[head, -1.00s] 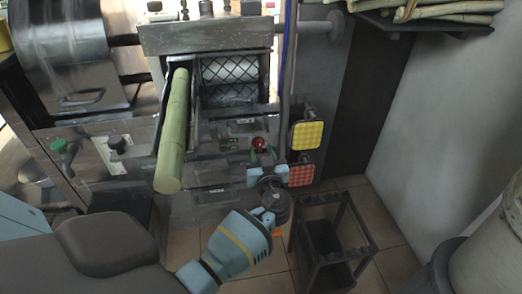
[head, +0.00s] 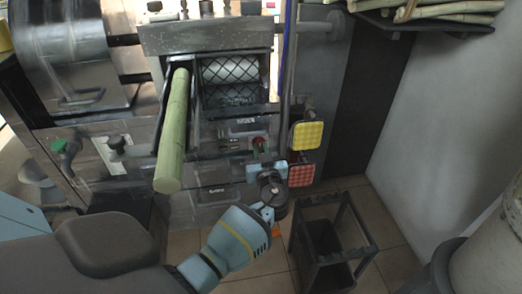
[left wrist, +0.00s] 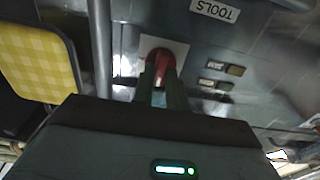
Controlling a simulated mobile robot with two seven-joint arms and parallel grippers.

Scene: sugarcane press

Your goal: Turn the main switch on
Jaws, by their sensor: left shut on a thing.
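The main switch is a red knob (head: 259,143) on the metal front of the press, below the rollers. In the left wrist view the red knob (left wrist: 160,63) sits on a pale square plate. My left gripper (head: 259,152) reaches it from below and in front. In the left wrist view the fingers of my left gripper (left wrist: 163,85) are close together, shut on the red knob, and hide its lower part. I cannot read any marking for the switch position. My right gripper is not in view.
A yellow checkered pad (head: 306,135) and a red checkered pad (head: 301,175) are just right of the switch. A cane stalk (head: 173,130) lies in the feed chute. A black rack (head: 333,240) stands on the floor. A green knob (head: 60,146) is at the left.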

